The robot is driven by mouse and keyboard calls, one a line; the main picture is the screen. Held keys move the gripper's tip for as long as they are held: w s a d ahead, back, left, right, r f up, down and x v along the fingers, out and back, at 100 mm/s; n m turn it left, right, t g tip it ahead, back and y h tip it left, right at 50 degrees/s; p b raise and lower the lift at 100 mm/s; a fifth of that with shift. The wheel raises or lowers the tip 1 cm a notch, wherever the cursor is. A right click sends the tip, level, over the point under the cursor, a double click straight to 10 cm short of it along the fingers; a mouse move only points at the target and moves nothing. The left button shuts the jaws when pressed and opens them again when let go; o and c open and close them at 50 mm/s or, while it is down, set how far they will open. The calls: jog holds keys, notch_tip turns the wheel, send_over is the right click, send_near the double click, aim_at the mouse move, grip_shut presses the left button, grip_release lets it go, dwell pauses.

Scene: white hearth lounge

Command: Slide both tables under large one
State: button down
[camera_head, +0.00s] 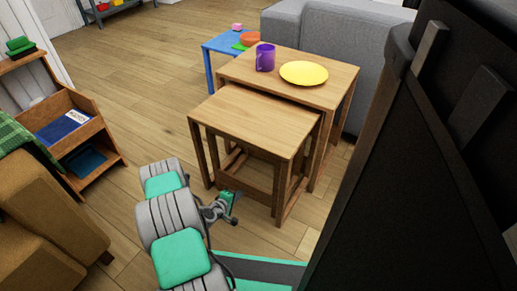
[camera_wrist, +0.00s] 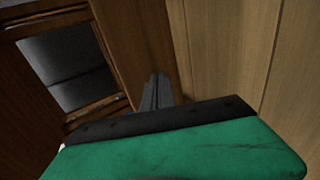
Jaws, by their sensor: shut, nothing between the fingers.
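The large wooden table (camera_head: 340,90) stands at the back with a purple mug (camera_head: 265,57) and a yellow plate (camera_head: 304,73) on top. A smaller wooden table (camera_head: 245,118) sits in front of it, its back part under the large top and its front part sticking out. More wooden bars show beneath the smaller top; I cannot tell whether they belong to a third table. My gripper (camera_head: 229,200) is shut and empty, low in front of the smaller table, between its front legs in the picture. In the wrist view, the shut fingers (camera_wrist: 157,92) point toward wood; contact is unclear.
A blue table (camera_head: 208,65) with small coloured items stands behind, beside a grey sofa (camera_head: 338,40). A wooden shelf (camera_head: 95,128) with books and a brown armchair (camera_head: 50,235) are at left. Bare floor (camera_head: 130,65) lies between the shelf and the tables.

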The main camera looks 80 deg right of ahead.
aim_at(243, 187)
jog(key=shift+d, duration=0.1)
jog(key=shift+s+d, duration=0.35)
jog(key=shift+d, duration=0.4)
jog(key=shift+s+d, duration=0.3)
jog(key=shift+d, duration=0.5)
jog(key=shift+s+d, duration=0.35)
jog(key=shift+d, duration=0.5)
jog(key=shift+s+d, duration=0.3)
jog(key=shift+d, duration=0.45)
jog(key=shift+s+d, duration=0.3)
jog(key=shift+d, duration=0.4)
jog(key=shift+s+d, duration=0.3)
jog(key=shift+d, duration=0.55)
jog(key=shift+s+d+r, duration=0.1)
jog(key=shift+s+d, duration=0.25)
jog(key=shift+d, duration=0.4)
jog(key=shift+s+d+f, duration=0.1)
jog(key=shift+s+d, duration=0.2)
jog(key=shift+d, duration=0.45)
jog(key=shift+s+d+r, duration=0.1)
jog(key=shift+s+d, duration=0.25)
jog(key=shift+d, duration=0.4)
jog(key=shift+s+d, duration=0.3)
jog(key=shift+d, duration=0.45)
jog(key=shift+s+d, duration=0.35)
jog(key=shift+d, duration=0.45)
jog(key=shift+s+d, duration=0.3)
jog(key=shift+d, duration=0.45)
